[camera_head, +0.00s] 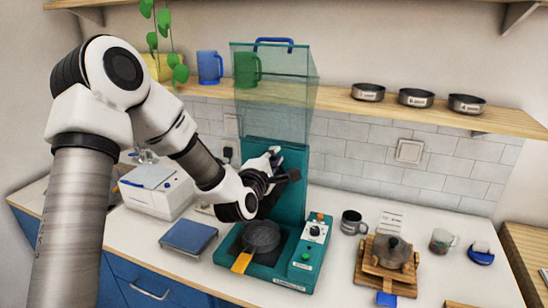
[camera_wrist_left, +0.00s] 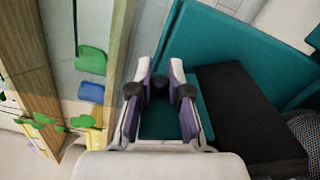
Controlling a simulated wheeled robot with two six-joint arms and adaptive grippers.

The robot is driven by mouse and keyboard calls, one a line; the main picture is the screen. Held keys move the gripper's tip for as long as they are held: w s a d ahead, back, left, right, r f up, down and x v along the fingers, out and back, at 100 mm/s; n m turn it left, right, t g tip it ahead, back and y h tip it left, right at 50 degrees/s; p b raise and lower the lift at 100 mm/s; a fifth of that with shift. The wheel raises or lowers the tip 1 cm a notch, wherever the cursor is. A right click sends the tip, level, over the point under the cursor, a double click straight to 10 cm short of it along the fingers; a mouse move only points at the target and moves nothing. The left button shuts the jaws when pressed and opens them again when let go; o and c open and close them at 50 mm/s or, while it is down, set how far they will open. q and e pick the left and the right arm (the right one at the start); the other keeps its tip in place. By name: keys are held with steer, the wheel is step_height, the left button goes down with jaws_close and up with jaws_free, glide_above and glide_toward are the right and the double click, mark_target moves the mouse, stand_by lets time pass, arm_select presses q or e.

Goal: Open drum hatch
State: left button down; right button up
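The teal machine (camera_head: 292,205) stands on the counter with a clear hopper (camera_head: 275,95) on top. A dark block (camera_head: 293,175) projects from the front of its column. In the left wrist view the block (camera_wrist_left: 245,115) lies to the right of my fingers. I cannot tell for sure which part is the drum hatch or how it stands. My left gripper (camera_head: 277,165) is in front of the column, beside the block. My right gripper is out of view.
A dark pan (camera_head: 262,235) with a yellow handle sits on the machine's base, below my gripper. A control box (camera_head: 316,232) stands at its right. A blue-topped scale (camera_head: 188,237) is to the left. A wooden stand (camera_head: 386,267) and mugs are to the right. A shelf (camera_head: 345,104) runs behind.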

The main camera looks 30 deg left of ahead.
arm_select(q)
steer(key=m+b, duration=0.1)
steer(key=d+m+b, duration=0.1)
steer(key=m+b, duration=0.1)
steer(key=shift+w+d+f+m, duration=0.2)
steer(key=shift+d+f+m, duration=0.1)
steer(key=shift+m, duration=0.1)
steer(key=shift+w+d+f+m+b, duration=0.15)
steer(key=shift+d+m+b, duration=0.15)
steer(key=shift+m+b, duration=0.45)
steer(key=shift+d+f+m+b, duration=0.15)
steer(key=shift+d+m+b, duration=0.15)
steer(key=shift+m, duration=0.75)
steer(key=c, duration=1.1)
jaws_free()
steer(key=v, duration=0.7)
